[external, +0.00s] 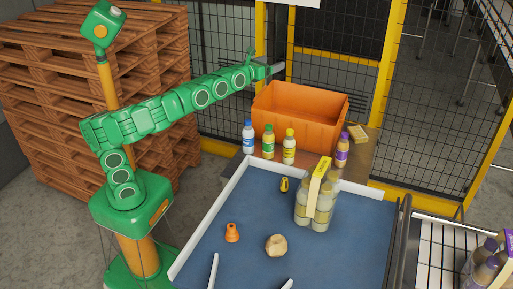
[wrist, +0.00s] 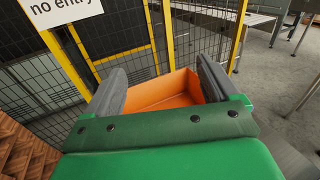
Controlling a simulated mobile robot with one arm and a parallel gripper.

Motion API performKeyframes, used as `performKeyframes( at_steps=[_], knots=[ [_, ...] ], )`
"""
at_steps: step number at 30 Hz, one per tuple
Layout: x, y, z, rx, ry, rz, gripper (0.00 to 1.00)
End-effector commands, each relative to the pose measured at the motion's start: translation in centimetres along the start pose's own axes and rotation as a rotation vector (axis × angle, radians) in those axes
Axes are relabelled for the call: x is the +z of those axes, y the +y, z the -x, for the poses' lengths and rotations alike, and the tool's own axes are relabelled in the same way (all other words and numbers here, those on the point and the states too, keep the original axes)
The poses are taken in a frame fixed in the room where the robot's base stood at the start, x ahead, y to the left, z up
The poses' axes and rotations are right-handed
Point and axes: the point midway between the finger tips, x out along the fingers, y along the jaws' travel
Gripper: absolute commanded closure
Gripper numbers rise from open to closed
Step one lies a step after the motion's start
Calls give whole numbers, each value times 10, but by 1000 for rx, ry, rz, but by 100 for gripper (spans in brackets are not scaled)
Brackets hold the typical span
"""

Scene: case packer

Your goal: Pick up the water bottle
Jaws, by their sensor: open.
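In the external view, several single bottles stand in front of the orange crate. The one at the left end has a blue cap and a white-blue label and looks like the water bottle (external: 248,137). Beside it are a green-capped bottle (external: 268,141) and a yellow-capped bottle (external: 289,146). A purple-capped bottle (external: 342,150) stands further right. My gripper (external: 277,68) is raised above and behind the bottles, near the crate's back left. In the wrist view my gripper (wrist: 166,88) is open, with nothing between its fingers. No bottle shows in the wrist view.
The orange crate (external: 300,122) stands on a brown surface behind the bottles. A blue table (external: 215,262) with white rails holds a multipack of bottles (external: 302,206), an orange piece (external: 232,233) and a beige piece (external: 276,245). A mesh fence (external: 345,40) stands behind.

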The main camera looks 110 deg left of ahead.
Motion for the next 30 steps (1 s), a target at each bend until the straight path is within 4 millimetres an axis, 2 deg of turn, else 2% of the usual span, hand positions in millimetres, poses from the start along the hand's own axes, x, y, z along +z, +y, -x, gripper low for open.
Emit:
performKeyframes(
  at_steps=[11,16,24,30],
  knots=[
    [-41,33,-21,38,204,302,12],
    [-64,51,-29,72,333,519,12],
    [-100,78,-29,173,642,1073,12],
    [-100,89,-17,258,865,1486,12]
  ],
)
